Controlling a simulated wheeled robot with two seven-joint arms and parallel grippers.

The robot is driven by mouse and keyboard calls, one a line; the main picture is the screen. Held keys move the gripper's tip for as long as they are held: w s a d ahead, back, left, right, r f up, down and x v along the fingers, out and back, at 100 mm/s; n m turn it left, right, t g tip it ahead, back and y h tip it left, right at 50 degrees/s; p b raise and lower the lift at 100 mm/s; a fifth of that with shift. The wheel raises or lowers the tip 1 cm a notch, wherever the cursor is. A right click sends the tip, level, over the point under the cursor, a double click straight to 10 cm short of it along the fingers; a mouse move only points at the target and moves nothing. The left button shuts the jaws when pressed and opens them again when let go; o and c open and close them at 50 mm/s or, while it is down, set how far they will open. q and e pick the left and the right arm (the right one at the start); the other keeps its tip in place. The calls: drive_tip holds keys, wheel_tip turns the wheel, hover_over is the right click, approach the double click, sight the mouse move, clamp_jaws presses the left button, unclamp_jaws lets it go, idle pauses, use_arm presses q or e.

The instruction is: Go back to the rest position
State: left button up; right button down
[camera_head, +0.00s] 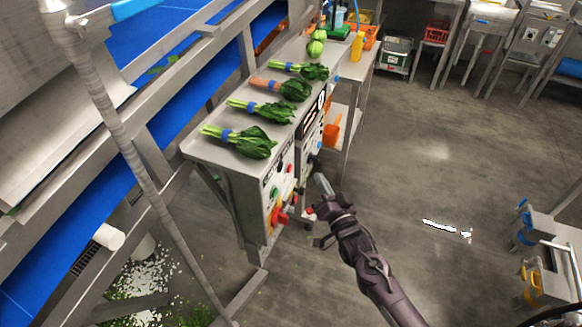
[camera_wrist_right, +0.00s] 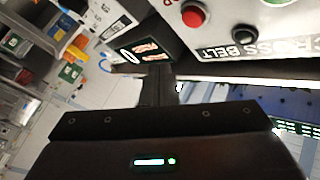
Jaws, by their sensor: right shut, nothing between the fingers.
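My right gripper (camera_head: 322,186) is in front of the control panel, over the floor, in the head view. Its fingers are shut together with nothing between them. In the right wrist view the shut fingers (camera_wrist_right: 158,88) point toward the panel's underside, near a red button (camera_wrist_right: 193,17) and a black button (camera_wrist_right: 244,35). I cannot tell from these views whether the fingers touch the panel. My left gripper does not show in the head view.
Bundled greens (camera_head: 240,142) lie in a row on the metal bench (camera_head: 205,148) above the control box (camera_head: 277,195). A blue conveyor belt (camera_head: 200,90) runs behind. A red knob (camera_head: 281,217) sticks out of the box. The floor (camera_head: 440,170) to the right is mostly clear.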

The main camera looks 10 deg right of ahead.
idle(0.6)
drive_tip(key=s+d+f+n+g+h, duration=0.1)
drive_tip(key=s+f+g, duration=0.3)
drive_tip(key=f, duration=0.6)
drive_tip(key=s+d+f+n+g+h, duration=0.1)
drive_tip(key=s+f+g, duration=0.1)
drive_tip(key=s+f, duration=0.6)
drive_tip(key=s+d+f+n+g+h, duration=0.1)
drive_tip(key=s+f+g, duration=0.2)
drive_tip(key=f, duration=0.9)
drive_tip(key=s+f+n+g, duration=0.1)
drive_tip(key=s+f+g, duration=0.2)
drive_tip(key=s, duration=0.8)
drive_tip(key=s+d+f+n+g, duration=0.1)
drive_tip(key=s+f+n+g, duration=0.1)
drive_tip(key=s+f, duration=0.6)
drive_tip(key=s+f+n+g, duration=0.1)
drive_tip(key=s+f+g, duration=0.3)
drive_tip(key=s, duration=0.9)
wheel_tip(320, 180, down, 2)
drive_tip(key=shift+s+d+f+n+h, duration=0.1)
drive_tip(key=shift+s+d+n+h, duration=0.15)
drive_tip(key=shift+s+n+h, duration=0.15)
